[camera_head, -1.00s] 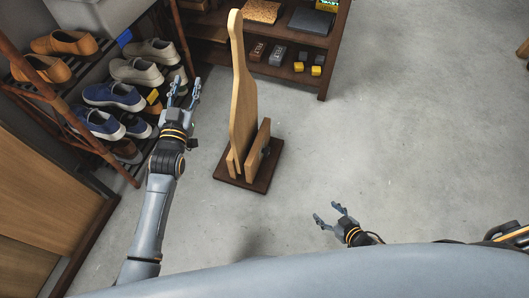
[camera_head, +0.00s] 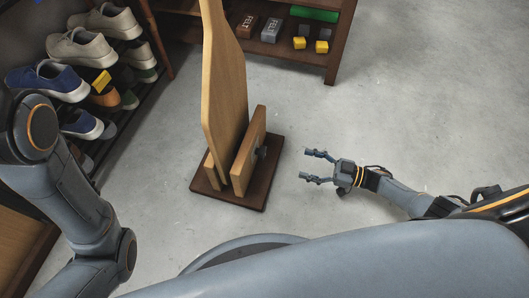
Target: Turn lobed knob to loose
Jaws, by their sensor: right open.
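The dark lobed knob (camera_head: 261,152) sits on the right face of a short wooden board (camera_head: 248,148). This board stands beside a tall wooden paddle-shaped board (camera_head: 222,85) on a dark brown base (camera_head: 237,198) on the floor. The knob is small, and its turn angle cannot be told. My right gripper (camera_head: 305,165) is open and empty, to the right of the knob. Its fingers point left towards the knob, with a clear gap between them. My left arm comes in at the left, and its gripper is out of view.
A shoe rack (camera_head: 124,125) with several shoes stands at the left. A dark wooden shelf (camera_head: 337,47) at the back holds grey and yellow blocks (camera_head: 321,47) and a green item (camera_head: 314,14). The grey floor (camera_head: 430,95) at the right is clear.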

